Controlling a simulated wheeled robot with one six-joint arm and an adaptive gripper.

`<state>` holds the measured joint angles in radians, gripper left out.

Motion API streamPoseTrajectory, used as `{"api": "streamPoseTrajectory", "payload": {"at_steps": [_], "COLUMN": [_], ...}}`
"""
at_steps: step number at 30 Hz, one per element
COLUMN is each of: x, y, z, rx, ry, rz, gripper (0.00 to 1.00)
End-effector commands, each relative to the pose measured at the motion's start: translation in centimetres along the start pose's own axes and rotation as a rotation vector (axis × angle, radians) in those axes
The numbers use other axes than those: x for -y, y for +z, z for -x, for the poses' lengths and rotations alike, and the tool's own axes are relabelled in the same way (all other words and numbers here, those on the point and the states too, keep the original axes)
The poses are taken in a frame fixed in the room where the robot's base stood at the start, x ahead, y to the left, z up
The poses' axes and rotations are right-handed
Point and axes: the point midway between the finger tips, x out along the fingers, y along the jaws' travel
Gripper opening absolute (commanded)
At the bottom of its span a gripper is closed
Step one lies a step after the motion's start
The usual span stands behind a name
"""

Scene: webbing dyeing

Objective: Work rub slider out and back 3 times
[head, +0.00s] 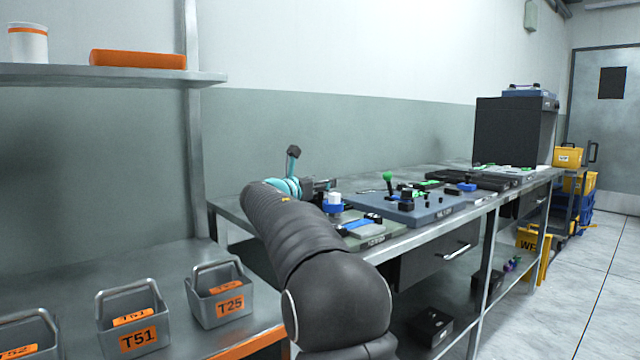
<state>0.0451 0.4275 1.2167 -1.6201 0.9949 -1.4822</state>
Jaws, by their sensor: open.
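My arm reaches from the bottom middle toward the left end of the long workbench (425,238). My gripper (322,186) is small and partly hidden at the arm's far end; it is open, with nothing visibly held. Just right of it stands a white and blue cylinder-shaped piece (334,203). In front of that, a grey plate (378,233) carries a blue bar (358,223) with black parts. A blue-grey board (425,211) beyond it holds black blocks and a green-knobbed lever (388,180). I cannot tell for certain which piece is the rub slider.
Grey bins labelled T51 (134,322) and T25 (222,297) stand on a lower left bench. A shelf (110,75) hangs above. A dark cabinet (512,130) stands on the bench's far end.

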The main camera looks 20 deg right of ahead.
Motion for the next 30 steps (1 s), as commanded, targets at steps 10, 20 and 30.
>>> {"api": "streamPoseTrajectory", "payload": {"at_steps": [10,20,30], "x": [-0.1,-0.1,-0.1], "y": [0.1,0.0,0.0], "z": [4.4,10.3,12.0], "rx": [0.000,0.001,0.000], "ry": [0.003,0.004,0.002], "rz": [0.001,0.000,0.000], "gripper": [0.53,0.53,0.53]}}
